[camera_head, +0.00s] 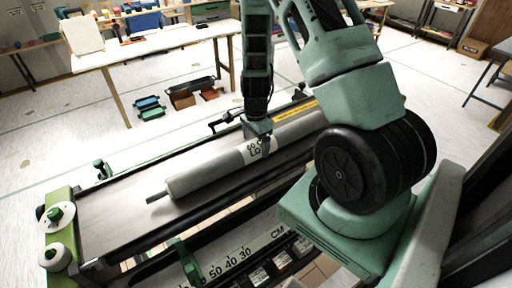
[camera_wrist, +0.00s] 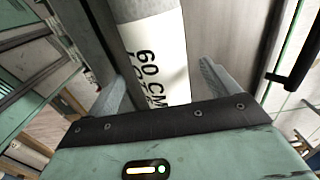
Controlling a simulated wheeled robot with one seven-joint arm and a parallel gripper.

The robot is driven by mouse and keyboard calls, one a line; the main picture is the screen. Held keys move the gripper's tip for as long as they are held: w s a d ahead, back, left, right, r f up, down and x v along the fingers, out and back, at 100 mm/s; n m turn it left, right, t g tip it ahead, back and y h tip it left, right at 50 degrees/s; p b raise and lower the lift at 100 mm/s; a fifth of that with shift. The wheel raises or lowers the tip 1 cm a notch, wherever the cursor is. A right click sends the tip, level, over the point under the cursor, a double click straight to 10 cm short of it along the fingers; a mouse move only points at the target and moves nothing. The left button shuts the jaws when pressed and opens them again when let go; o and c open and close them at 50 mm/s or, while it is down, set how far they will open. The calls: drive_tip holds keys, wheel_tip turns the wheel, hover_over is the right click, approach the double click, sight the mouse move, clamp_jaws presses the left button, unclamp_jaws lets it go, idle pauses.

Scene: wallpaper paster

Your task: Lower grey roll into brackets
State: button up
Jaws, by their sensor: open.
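The grey roll (camera_head: 210,172) lies lengthwise along the pasting machine (camera_head: 115,205), with a thin spindle showing at its near left end. A white label reading "60 CM" wraps its middle; the label also shows in the wrist view (camera_wrist: 158,62). My gripper (camera_head: 259,140) is over the roll at the label, pointing down. In the wrist view my gripper (camera_wrist: 160,90) is open, with one finger on each side of the roll. I cannot tell whether the fingers touch it. The roll's far end is hidden behind my arm, and I cannot make out the brackets clearly.
A green end piece with round knobs (camera_head: 55,215) stands at the machine's left. A ruler strip (camera_head: 235,265) runs along its front. Open floor lies at the left.

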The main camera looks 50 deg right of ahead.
sight(256, 141)
drive_tip(key=shift+d+f+p, duration=0.1)
drive_tip(key=shift+f+p, duration=0.45)
drive_tip(key=shift+f, duration=1.15)
drive_tip(key=shift+w+r, duration=0.1)
clamp_jaws()
